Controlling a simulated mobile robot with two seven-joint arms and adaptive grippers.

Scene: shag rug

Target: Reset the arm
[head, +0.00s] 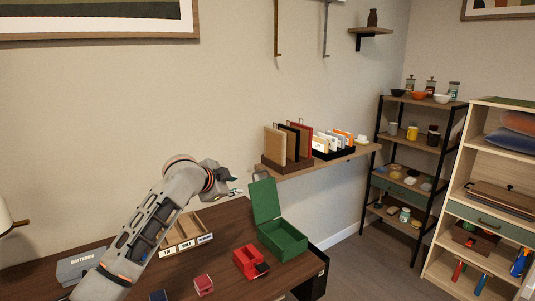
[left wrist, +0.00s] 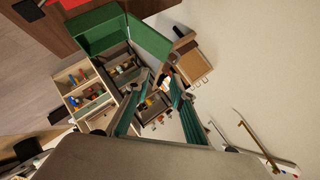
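My left arm (head: 150,225) reaches up from the lower left over the desk in the head view. The green box also shows at the top of that view (left wrist: 150,40). My right gripper is in neither view.
On the dark desk (head: 225,230) are a labelled wooden tray (head: 186,236), a grey batteries box (head: 80,264), a red item (head: 246,262) and a small red box (head: 203,285). A wall shelf (head: 300,168) holds file organizers. Shelving units stand at right.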

